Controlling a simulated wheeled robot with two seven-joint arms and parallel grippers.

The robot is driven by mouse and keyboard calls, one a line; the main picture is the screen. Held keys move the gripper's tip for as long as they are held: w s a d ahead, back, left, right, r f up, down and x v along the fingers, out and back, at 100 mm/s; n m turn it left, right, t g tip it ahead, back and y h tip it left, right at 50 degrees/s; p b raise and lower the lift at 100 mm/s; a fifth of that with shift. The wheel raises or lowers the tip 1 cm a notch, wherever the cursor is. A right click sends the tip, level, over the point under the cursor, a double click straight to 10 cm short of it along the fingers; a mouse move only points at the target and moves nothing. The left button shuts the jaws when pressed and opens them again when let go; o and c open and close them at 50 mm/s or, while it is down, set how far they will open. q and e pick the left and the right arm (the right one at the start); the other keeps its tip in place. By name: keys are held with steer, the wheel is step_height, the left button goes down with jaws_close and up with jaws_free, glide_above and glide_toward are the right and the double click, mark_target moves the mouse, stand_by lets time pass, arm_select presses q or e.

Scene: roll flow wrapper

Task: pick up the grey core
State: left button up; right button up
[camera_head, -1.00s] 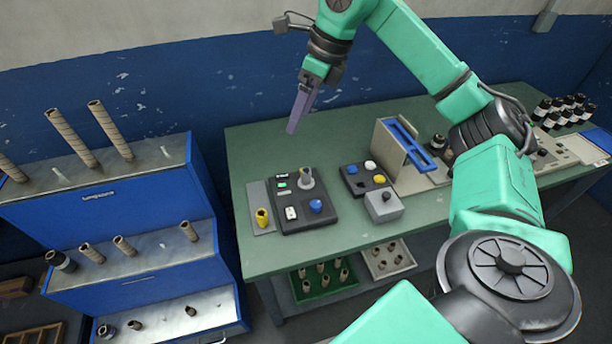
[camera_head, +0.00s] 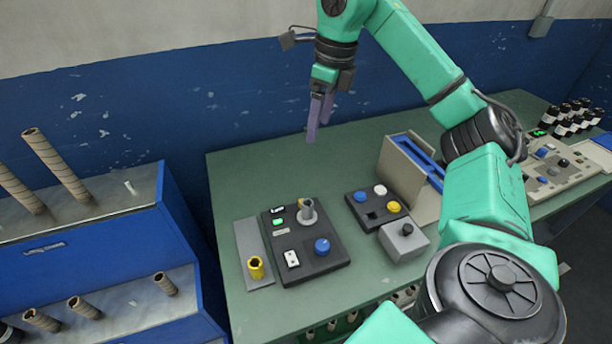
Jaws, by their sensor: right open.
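The grey core (camera_head: 306,208) looks like a small grey cylinder standing upright on a pale round base on the black control panel (camera_head: 330,265). A little yellow shows just behind it. My right gripper (camera_head: 318,123) has purple fingers pointing down. It is open and empty, above the back of the green table, beyond the grey core and apart from it. My left gripper is not in view.
A yellow core (camera_head: 256,267) stands on a grey plate (camera_head: 248,238) left of the panel. A button box (camera_head: 372,207), a grey box with a black knob (camera_head: 405,241) and a beige stand (camera_head: 401,168) are to the right. A blue shelf unit (camera_head: 95,240) holds brown tubes.

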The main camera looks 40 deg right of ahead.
steer(key=b, duration=1.2)
glide_toward(307, 205)
steer(key=f+b, duration=0.1)
steer(key=f, duration=0.2)
steer(key=w+f+b, duration=0.1)
steer(key=f, duration=0.2)
steer(key=f+b, duration=0.1)
steer(key=f, duration=0.3)
steer(key=shift+w+a+b, duration=0.2)
steer(key=shift+a+b, duration=0.05)
steer(key=shift+b, duration=0.15)
steer(key=shift+r, duration=0.15)
jaws_close()
